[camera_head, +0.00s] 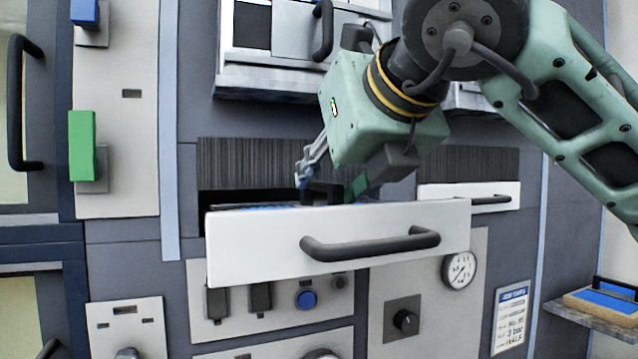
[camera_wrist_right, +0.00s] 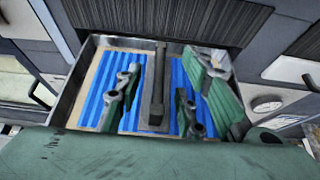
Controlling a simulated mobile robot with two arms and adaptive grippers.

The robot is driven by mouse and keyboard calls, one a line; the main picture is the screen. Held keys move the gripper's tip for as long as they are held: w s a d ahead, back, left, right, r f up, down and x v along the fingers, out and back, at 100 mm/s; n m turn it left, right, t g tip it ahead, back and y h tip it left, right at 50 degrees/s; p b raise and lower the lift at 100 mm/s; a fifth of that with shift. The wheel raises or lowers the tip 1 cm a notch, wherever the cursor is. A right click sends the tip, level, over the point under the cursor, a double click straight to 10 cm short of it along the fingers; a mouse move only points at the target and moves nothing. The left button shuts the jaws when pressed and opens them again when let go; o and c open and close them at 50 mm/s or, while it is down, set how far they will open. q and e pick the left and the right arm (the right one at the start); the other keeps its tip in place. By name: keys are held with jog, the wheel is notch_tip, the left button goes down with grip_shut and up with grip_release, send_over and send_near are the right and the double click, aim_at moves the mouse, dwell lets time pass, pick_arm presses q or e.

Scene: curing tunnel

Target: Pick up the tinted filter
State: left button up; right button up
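The tinted filter is seen best in the right wrist view as a blue ribbed panel (camera_wrist_right: 92,100) lying in an open drawer (camera_head: 255,245). A dark bar handle (camera_wrist_right: 157,88) runs along its middle. In the head view, only a thin strip of blue and part of the dark bar show behind the drawer front. My right gripper (camera_head: 330,188) points down into the drawer. In the wrist view its fingers (camera_wrist_right: 159,92) stand apart on either side of the bar, with gaps visible; it is open and holds nothing. My left gripper is not in view.
The white drawer front has a dark handle (camera_head: 370,245). A closed drawer (camera_head: 440,194) is to its right. A similar blue panel with a black handle (camera_head: 606,296) lies on a shelf at far right. A gauge (camera_head: 460,270) and control panels are below.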

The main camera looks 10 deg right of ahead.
jog(key=shift+w+f, duration=0.3)
jog(key=shift+f, duration=0.05)
jog(key=shift+w+a, duration=0.1)
jog(key=shift+w, duration=0.05)
jog(key=shift+w+f, duration=0.1)
jog(key=shift+w, duration=0.2)
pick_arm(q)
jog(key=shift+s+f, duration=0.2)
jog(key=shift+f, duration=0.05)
pick_arm(e)
jog(key=shift+c, duration=0.5)
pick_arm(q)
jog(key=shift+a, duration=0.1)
pick_arm(e)
jog(key=shift+s, duration=0.1)
jog(key=shift+c, duration=0.5)
grip_shut()
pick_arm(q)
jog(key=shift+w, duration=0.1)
